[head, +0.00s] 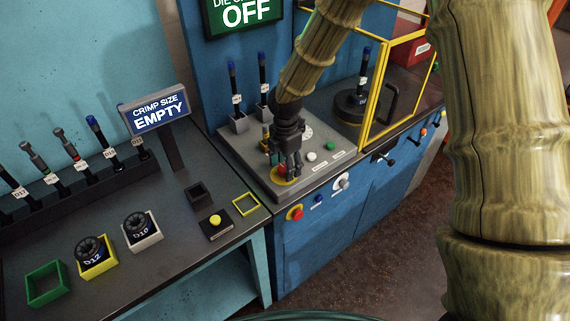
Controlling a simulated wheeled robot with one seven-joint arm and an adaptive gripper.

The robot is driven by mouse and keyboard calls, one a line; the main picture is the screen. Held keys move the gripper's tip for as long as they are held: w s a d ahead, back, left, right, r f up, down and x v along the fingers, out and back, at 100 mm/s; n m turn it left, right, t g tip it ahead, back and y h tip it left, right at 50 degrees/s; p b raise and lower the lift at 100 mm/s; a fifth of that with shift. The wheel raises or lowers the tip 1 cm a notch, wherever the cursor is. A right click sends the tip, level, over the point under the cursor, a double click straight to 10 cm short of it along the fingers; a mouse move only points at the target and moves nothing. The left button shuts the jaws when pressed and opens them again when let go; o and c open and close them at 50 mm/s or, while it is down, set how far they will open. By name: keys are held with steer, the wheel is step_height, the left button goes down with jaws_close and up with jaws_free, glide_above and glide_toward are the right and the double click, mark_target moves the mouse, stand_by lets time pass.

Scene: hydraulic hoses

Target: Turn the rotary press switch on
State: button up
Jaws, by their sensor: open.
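My gripper (287,170) points down over the grey sloped panel on top of the blue press cabinet. Its fingers are open around or just above a red part on a yellow round base (287,181); contact cannot be told. A pale round dial (306,132) is partly hidden beside my gripper. A white round knob (341,182) sits on the cabinet's front face, to the right of and below my gripper. Which of these is the rotary press switch cannot be told for sure. A green sign (245,12) reads "OFF"; its upper line is partly cut off.
A red button on yellow (295,213) and a blue button (319,200) are on the cabinet front. A yellow-framed guard (372,105) stands right of the panel. The left bench holds dies (97,255), tools and an "EMPTY" sign (158,113).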

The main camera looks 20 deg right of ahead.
steer(key=c, duration=1)
steer(key=shift+c, duration=0.2)
steer(key=shift+m, duration=0.3)
steer(key=m+p, duration=0.1)
steer(key=m, duration=0.3)
steer(key=shift+s, duration=0.1)
steer(key=m, duration=0.4)
steer(key=shift+m, duration=0.4)
steer(key=m, duration=0.4)
steer(key=shift+s+m+p, duration=0.1)
steer(key=shift+m+p, duration=0.2)
steer(key=shift+p, duration=0.05)
steer(key=shift+a+m, duration=0.15)
steer(key=shift+m, duration=1.75)
steer(key=shift+o, duration=0.2)
